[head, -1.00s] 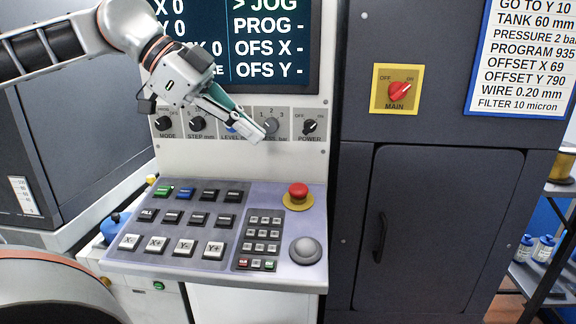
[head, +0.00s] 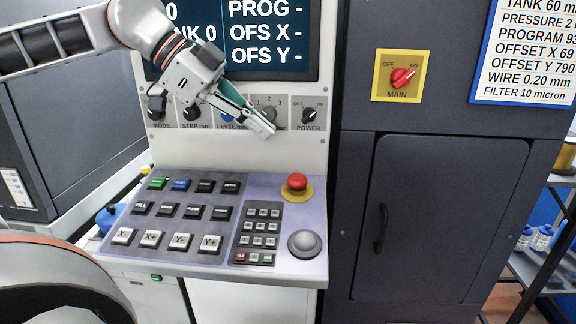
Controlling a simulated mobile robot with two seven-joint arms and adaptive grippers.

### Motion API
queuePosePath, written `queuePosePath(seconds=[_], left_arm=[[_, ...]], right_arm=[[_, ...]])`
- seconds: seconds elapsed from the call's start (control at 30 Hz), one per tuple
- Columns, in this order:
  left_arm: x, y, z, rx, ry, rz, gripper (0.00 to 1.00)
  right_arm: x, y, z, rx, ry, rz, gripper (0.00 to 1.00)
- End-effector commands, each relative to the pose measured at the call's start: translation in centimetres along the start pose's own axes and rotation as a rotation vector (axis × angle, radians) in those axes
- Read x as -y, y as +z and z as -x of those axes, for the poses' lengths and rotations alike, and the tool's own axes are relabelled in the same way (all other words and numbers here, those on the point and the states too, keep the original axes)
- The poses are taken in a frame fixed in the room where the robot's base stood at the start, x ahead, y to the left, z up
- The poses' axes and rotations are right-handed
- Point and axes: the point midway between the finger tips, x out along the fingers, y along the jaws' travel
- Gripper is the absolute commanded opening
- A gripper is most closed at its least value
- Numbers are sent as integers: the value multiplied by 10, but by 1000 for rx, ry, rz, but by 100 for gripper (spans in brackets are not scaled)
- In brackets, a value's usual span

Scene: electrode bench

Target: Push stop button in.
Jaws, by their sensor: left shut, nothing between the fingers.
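The stop button is a red mushroom button (head: 297,181) on a yellow base (head: 297,194). It sits at the upper right of the sloped control panel (head: 215,266) in the head view. It stands raised above its base. My left gripper (head: 268,131) is shut and empty, up and to the left of the red button and apart from it. It is in front of the row of knobs and hides part of the pressure knob. My right gripper is not in view.
A large grey knob (head: 304,244) sits below the red button. A small keypad (head: 262,228) and several labelled keys lie to its left. A power knob (head: 309,115) is above. A dark cabinet (head: 350,220) stands close on the right. The space above the panel is clear.

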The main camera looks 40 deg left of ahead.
Motion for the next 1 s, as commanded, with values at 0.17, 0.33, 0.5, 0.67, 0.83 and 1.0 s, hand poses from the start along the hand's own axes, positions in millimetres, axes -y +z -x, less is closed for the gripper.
queuePosePath(seconds=[0.17, 0.33, 0.5, 0.67, 0.83, 1.0], left_arm=[[0, 1, -28, 3, 3, 0, 0], [-1, 1, -50, 3, 3, 0, 0], [-1, 1, -71, 3, 3, 0, 0], [0, 17, -86, -1, 2, 1, 0], [0, 26, -95, -1, 0, -1, 0], [0, 28, -97, 0, 0, -1, 0]], right_arm=[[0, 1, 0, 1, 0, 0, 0], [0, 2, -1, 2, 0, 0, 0], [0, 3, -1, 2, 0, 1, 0], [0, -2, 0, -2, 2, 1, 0], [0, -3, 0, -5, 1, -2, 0], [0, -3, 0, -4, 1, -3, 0]])
